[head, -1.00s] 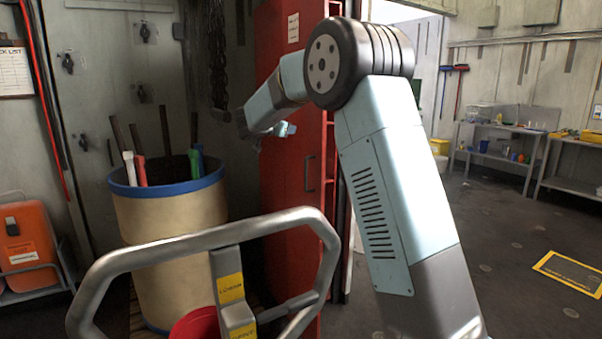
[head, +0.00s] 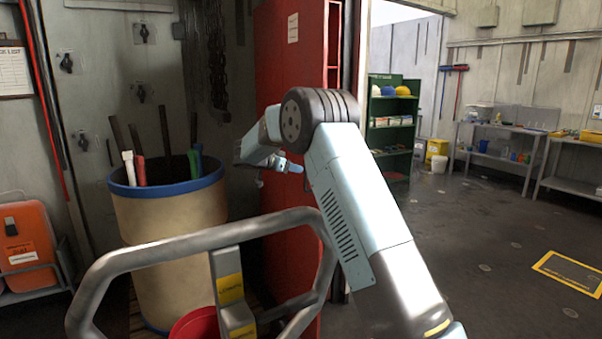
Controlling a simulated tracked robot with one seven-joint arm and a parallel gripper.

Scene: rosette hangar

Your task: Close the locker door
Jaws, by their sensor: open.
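The red locker door (head: 285,75) is a tall upright panel with a white label near its top, in the middle of the head view. It appears to stand open, with a narrow shelved strip along its right edge. My gripper (head: 284,165) is in front of the panel, below my bent arm. Its jaws are open and hold nothing that I can see. I cannot tell whether it touches the door. My arm covers the door's middle right, and the door handle is hidden behind it. A barrel and a metal rail hide the lower left of the locker.
A tan barrel (head: 165,235) with a blue rim holds several poles at the left. A grey tubular rail (head: 190,240) crosses the front, beside a red bucket (head: 198,325). A green shelf (head: 393,130) and workbenches (head: 490,150) stand behind right.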

